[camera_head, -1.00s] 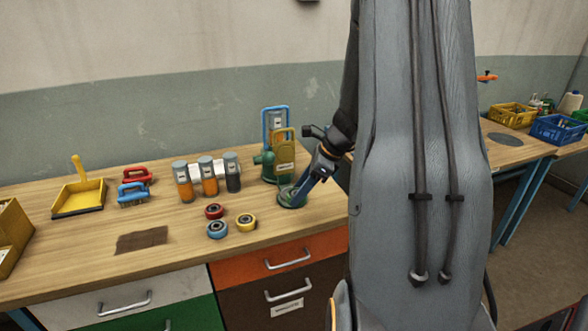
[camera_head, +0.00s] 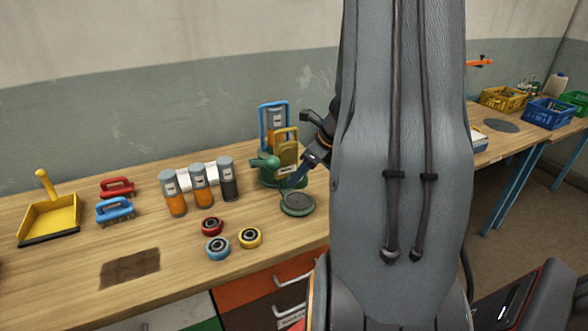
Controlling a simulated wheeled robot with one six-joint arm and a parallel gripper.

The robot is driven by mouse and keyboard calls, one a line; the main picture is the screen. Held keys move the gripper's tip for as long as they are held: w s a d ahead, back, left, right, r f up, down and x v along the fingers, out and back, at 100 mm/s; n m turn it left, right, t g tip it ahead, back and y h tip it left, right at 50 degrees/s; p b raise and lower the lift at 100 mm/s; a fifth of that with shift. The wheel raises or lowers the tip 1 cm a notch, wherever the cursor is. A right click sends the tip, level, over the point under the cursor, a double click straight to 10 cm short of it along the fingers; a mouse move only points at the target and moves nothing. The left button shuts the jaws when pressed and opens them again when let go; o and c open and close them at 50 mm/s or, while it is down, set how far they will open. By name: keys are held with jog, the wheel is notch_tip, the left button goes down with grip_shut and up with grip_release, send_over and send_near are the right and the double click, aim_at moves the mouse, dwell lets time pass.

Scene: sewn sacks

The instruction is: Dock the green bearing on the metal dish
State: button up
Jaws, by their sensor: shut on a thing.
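A round dark-grey dish (camera_head: 297,208) with a greenish ring stands on the wooden bench, just left of my arm. My gripper (camera_head: 294,183) reaches down from the right to just above and behind the dish. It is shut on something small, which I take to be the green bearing. The bearing's outline is not clearly told apart from the dish and fingers. My large grey arm covers the right middle of the view.
A green stand (camera_head: 284,170) with blue and yellow frames is close behind my gripper. Red (camera_head: 212,226), blue (camera_head: 217,249) and yellow (camera_head: 250,238) bearings lie left of the dish. Canisters (camera_head: 200,183), brushes (camera_head: 115,210) and a yellow dustpan (camera_head: 50,218) are farther left.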

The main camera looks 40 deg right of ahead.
aim_at(305, 186)
jog(key=shift+f+b, duration=2.75)
jog(key=shift+f, duration=0.1)
jog(key=shift+f+b, duration=0.3)
jog(key=shift+f, duration=0.25)
jog(key=o, duration=1.1)
jog(key=shift+c, duration=0.2)
jog(key=p+v, duration=0.9)
jog(key=v, duration=0.2)
